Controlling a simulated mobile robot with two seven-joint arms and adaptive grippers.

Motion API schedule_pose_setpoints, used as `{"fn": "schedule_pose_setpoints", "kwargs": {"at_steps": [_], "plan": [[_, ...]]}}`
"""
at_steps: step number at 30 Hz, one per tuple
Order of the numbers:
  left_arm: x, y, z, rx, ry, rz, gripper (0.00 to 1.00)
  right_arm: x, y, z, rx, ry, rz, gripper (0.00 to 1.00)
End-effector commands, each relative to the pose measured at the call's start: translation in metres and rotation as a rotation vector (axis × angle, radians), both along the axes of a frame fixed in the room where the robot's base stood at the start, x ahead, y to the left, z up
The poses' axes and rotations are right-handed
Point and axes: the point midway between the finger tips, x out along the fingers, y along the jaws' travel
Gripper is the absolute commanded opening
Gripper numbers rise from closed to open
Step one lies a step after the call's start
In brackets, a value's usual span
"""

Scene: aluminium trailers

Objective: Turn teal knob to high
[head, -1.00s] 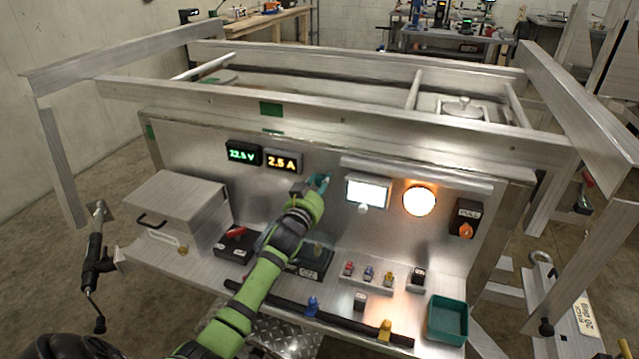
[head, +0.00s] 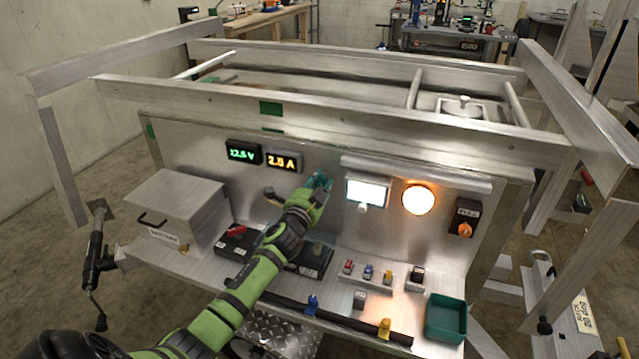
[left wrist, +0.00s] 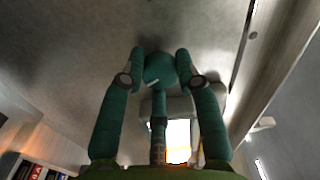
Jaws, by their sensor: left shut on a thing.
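The teal knob (left wrist: 160,69) is round and sits on the metal panel, with a short pale mark on its lower face in the left wrist view. My left gripper (head: 321,180) is at the panel, between the amber display and the white lit screen. In the left wrist view its two teal fingers stand on either side of the knob and are shut on it. In the head view the gripper mostly hides the knob, and the scale around it cannot be read. My right gripper is not in view.
A green voltage display (head: 243,152) and an amber current display (head: 283,161) are left of the gripper. The white lit screen (head: 367,192) and a round orange lamp (head: 418,200) are to the right. A teal tray (head: 446,318) and small switches stand on the shelf below.

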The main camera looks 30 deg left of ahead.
Motion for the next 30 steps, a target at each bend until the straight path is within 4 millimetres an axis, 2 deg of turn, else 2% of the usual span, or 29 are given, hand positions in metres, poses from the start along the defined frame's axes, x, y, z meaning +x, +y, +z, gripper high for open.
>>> {"fn": "schedule_pose_setpoints", "kwargs": {"at_steps": [30], "plan": [[-0.001, 0.003, 0.002, 0.945, 0.231, 0.006, 0.0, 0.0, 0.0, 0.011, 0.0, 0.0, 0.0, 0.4]]}}
